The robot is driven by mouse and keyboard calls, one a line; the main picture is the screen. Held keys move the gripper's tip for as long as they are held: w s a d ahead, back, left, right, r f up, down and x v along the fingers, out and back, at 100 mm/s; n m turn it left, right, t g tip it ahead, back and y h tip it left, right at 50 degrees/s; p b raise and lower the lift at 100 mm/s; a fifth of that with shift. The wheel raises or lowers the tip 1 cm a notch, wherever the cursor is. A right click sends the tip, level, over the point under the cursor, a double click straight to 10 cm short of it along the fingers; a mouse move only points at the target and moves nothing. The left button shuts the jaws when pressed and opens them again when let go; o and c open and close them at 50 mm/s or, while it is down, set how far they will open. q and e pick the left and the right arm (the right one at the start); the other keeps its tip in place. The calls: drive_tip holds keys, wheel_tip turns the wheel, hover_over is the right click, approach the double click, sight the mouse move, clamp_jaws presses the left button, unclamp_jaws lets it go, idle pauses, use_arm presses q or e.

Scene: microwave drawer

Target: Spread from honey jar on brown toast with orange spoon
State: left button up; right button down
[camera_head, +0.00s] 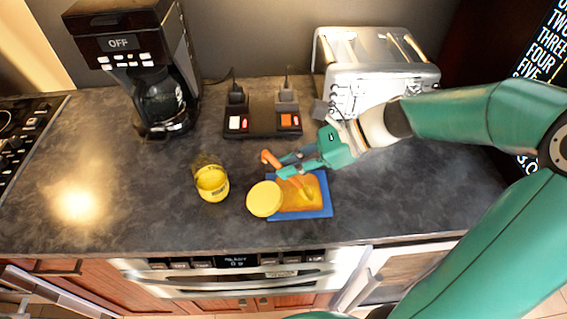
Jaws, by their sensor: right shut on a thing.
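The honey jar (211,184), open and yellow inside, stands on the dark counter left of a blue board (325,205). The toast (292,198) lies on the board and looks orange-yellow on top. A round yellow lid (264,199) lies at the board's left edge and overlaps it. My right gripper (290,166) is shut on the orange spoon (268,158), above the far side of the toast. The spoon's handle end points up and left; its lower end is over the toast, and I cannot tell if it touches. My left gripper is out of view.
A coffee maker (130,55) stands at the back left and a silver toaster (365,65) at the back right. A black power strip (262,120) with plugs lies between them. The stove (20,130) is at far left. The counter right of the board is clear.

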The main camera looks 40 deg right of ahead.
drive_tip(key=shift+s+d, duration=0.3)
drive_tip(key=shift+d, duration=0.15)
drive_tip(key=shift+w+a, duration=0.1)
drive_tip(key=shift+a, duration=0.05)
drive_tip(key=shift+w+a, duration=0.35)
drive_tip(key=shift+a, duration=0.2)
drive_tip(key=shift+w+a, duration=0.3)
drive_tip(key=shift+a, duration=0.25)
drive_tip(key=shift+a, duration=0.1)
drive_tip(key=shift+w+a, duration=0.4)
drive_tip(key=shift+a, duration=0.2)
drive_tip(key=shift+w+a, duration=0.35)
drive_tip(key=shift+a, duration=0.2)
drive_tip(key=shift+w+d, duration=0.1)
drive_tip(key=shift+w, duration=0.05)
drive_tip(key=shift+w+d+p, duration=0.5)
drive_tip(key=shift+w, duration=0.3)
